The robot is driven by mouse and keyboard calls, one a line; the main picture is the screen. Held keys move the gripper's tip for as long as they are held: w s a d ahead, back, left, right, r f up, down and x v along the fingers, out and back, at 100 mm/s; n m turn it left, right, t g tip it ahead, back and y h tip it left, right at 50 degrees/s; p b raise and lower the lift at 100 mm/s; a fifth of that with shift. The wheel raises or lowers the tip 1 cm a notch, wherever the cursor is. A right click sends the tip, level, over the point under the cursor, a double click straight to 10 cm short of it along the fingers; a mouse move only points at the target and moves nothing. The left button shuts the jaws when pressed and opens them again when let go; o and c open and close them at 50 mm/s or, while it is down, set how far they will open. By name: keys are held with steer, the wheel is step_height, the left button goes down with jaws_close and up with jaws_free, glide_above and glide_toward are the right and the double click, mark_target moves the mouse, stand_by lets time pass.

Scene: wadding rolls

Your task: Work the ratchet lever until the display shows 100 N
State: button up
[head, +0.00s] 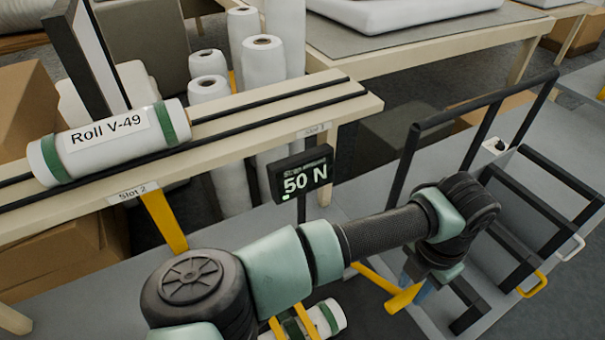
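The display (302,173) is a dark box on a post in the middle of the head view and reads 50 N, with a small green light at its lower left. A yellow bar with a rounded end (404,298), which looks like the ratchet lever, shows low in the view, right of centre. My gripper (422,288) points down beside the bar's end, below my wrist. My wrist covers most of it. I cannot tell whether its fingers are open or shut, or whether they touch the bar.
A white roll (107,143) labelled Roll V-49 lies on the wooden rack (270,110) at left. Another roll (328,316) with green bands lies low, partly behind my arm, near yellow straps (303,318). A black-framed cart (475,135) stands at right.

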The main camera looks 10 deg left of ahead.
steer(key=shift+f+b, duration=0.9)
steer(key=shift+f, duration=0.4)
steer(key=shift+s+d+f+b, duration=1.15)
steer(key=shift+f+b, duration=1.25)
steer(key=shift+f, duration=1.25)
steer(key=shift+w+a+r+p, duration=0.4)
steer(key=shift+r+p, duration=0.6)
steer(key=shift+r, duration=0.75)
steer(key=shift+w+a+r+p, duration=0.4)
steer(key=shift+r+p, duration=0.65)
steer(key=shift+r, duration=0.7)
steer(key=shift+w+a+r+p, duration=0.4)
steer(key=shift+r+p, duration=0.6)
steer(key=shift+r, duration=0.75)
steer(key=shift+r, duration=0.1)
step_height(320, 180, up, 6)
steer(key=p, duration=0.3)
